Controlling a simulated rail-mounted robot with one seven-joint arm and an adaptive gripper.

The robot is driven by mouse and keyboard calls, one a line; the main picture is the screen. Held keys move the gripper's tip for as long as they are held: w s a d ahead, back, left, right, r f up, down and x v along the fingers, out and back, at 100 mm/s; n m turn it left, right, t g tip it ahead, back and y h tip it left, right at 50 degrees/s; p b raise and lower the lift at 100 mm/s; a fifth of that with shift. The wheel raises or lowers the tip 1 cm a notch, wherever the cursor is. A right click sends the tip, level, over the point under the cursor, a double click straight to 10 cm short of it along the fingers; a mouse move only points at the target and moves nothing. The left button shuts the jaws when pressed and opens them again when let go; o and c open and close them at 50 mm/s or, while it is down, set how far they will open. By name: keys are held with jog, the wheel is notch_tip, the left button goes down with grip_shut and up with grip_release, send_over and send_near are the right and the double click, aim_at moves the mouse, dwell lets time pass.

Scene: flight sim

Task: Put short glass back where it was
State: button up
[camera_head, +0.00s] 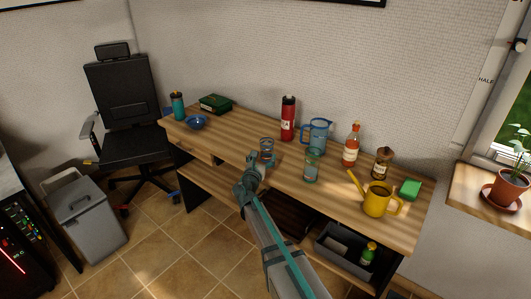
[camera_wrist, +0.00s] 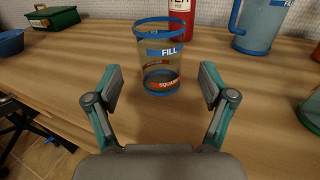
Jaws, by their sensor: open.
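The short glass (camera_wrist: 160,62) is clear with a blue rim and base and stands upright on the wooden desk (camera_head: 227,140). It also shows in the head view (camera_head: 267,146), just beyond my gripper (camera_head: 256,163). In the wrist view my gripper (camera_wrist: 161,80) is open, with one finger to each side of the glass in the picture. The glass appears in front of the fingers, and I see no contact. A taller clear glass (camera_head: 312,163) with a green base stands to its right.
A red bottle (camera_head: 288,119) and blue pitcher (camera_head: 318,133) stand behind the glass. A sauce bottle (camera_head: 352,146), moka pot (camera_head: 382,163), yellow watering can (camera_head: 378,201) and green sponge (camera_head: 410,189) are at right. A blue bowl (camera_head: 196,122) is at left. The desk between bowl and glass is clear.

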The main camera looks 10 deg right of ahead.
jog(key=v, duration=0.5)
jog(key=shift+s+a, duration=0.1)
jog(key=shift+s, duration=0.05)
